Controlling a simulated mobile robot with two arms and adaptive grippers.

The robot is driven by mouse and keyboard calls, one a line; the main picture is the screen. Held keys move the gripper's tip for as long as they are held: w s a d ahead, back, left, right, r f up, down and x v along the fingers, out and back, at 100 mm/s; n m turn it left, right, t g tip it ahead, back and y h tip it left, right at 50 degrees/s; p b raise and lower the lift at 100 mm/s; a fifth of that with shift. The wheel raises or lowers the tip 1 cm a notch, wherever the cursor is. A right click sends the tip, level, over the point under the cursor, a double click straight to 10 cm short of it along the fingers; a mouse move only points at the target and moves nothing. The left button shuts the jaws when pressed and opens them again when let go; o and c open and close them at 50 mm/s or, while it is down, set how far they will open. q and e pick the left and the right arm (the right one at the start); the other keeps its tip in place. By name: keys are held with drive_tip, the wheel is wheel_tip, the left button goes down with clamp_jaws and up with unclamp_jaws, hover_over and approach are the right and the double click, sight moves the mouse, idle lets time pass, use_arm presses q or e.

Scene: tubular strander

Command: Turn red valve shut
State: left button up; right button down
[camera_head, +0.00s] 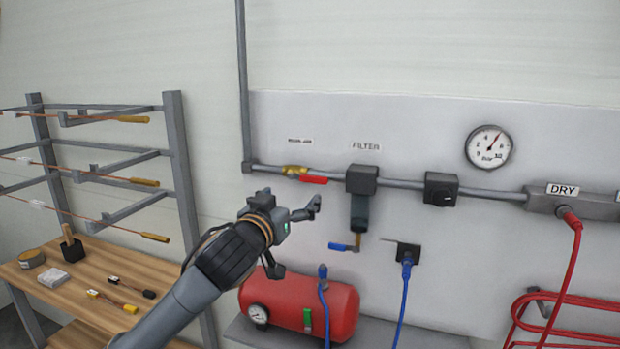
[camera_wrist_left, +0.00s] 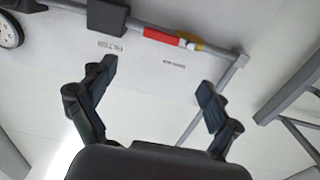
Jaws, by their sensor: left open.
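The red valve has a red lever handle (camera_head: 313,180) and a brass body (camera_head: 293,170). It sits on the grey pipe along the wall panel, under a small label. The lever lies roughly along the pipe, pointing right toward the filter. My left gripper (camera_head: 297,238) is open and empty, below the valve and apart from it. In the left wrist view the red handle (camera_wrist_left: 161,36) shows beyond and between the two spread fingers of my left gripper (camera_wrist_left: 157,78). My right gripper is not in view.
The filter (camera_head: 361,180) with a blue-handled drain valve (camera_head: 343,247) hangs right of the red valve. A red tank (camera_head: 300,305) stands below my gripper. A gauge (camera_head: 488,147) and red hose (camera_head: 566,270) are at right. A wooden bench (camera_head: 100,265) and rack stand left.

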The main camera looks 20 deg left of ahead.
sight(313, 176)
use_arm(q)
drive_tip(key=w+p, duration=0.1)
drive_tip(key=w, duration=0.3)
drive_tip(key=w+p, duration=0.1)
drive_tip(key=w, duration=0.3)
drive_tip(key=w+p, duration=0.1)
drive_tip(key=w, duration=0.3)
drive_tip(key=shift+d+p, duration=0.25)
drive_tip(key=shift+p, duration=0.15)
drive_tip(key=shift+c, duration=0.2)
